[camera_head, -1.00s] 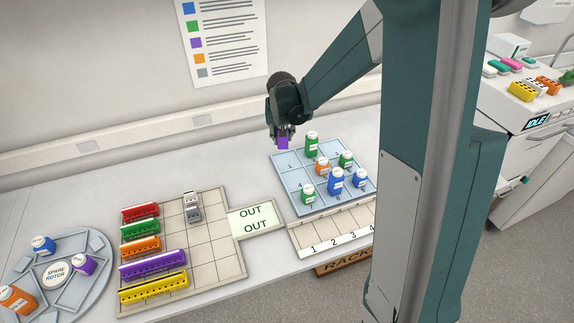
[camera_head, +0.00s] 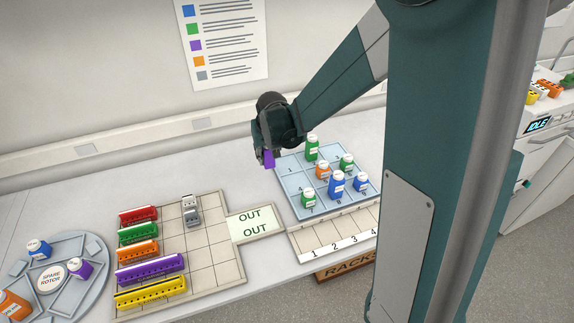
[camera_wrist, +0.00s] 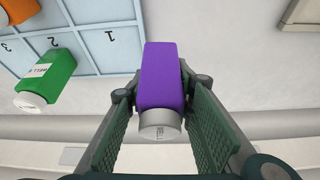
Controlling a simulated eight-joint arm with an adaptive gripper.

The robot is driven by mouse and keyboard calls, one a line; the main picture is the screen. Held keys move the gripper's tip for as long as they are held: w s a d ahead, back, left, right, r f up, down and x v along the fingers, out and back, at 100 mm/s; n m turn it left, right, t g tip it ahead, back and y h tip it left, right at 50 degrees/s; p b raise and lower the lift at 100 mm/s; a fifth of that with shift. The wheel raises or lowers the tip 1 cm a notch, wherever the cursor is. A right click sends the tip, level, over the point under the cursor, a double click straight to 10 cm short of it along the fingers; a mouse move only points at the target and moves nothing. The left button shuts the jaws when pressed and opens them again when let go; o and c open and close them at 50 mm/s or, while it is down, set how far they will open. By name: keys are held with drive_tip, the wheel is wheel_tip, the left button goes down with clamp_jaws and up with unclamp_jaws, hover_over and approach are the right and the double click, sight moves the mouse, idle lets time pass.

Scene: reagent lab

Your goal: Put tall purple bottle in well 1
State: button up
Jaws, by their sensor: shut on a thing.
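My gripper (camera_head: 266,150) is shut on the tall purple bottle (camera_head: 268,159) and holds it in the air, near the far left corner of the blue numbered well tray (camera_head: 283,204). In the wrist view the purple bottle (camera_wrist: 160,80) sits between the two finger pads, its pale cap toward the camera. The cell numbered 1 (camera_wrist: 118,36) shows empty there, beside the bottle. The cell's own floor is partly hidden by my gripper in the head view.
Green bottles (camera_head: 311,148), blue bottles (camera_head: 336,186) and an orange bottle (camera_head: 323,171) stand in other tray cells. The OUT plate (camera_head: 251,223) and a board with coloured racks (camera_head: 215,250) lie to the left. The spare rotor (camera_head: 78,282) holds more bottles.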

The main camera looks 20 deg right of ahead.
drive_tip(key=d+m, duration=0.1)
drive_tip(key=m+h+p, duration=0.1)
drive_tip(key=m, duration=0.1)
drive_tip(key=d+r+m+p, duration=0.1)
drive_tip(key=shift+w+d+r+g+h, duration=0.1)
drive_tip(key=shift+w+d+g+h, duration=0.1)
drive_tip(key=shift+d+g+h, duration=0.15)
drive_tip(key=d+r+m+g+h+p, duration=0.2)
drive_tip(key=d+r+m+g+p, duration=0.2)
drive_tip(key=m, duration=0.9)
drive_tip(key=d+p, duration=0.1)
drive_tip(key=d, duration=0.2)
drive_tip(key=shift+d+r, duration=0.15)
drive_tip(key=shift+r, duration=0.2)
drive_tip(key=shift+h, duration=0.25)
drive_tip(key=shift+f, duration=3.15)
drive_tip(key=shift+f, duration=1.85)
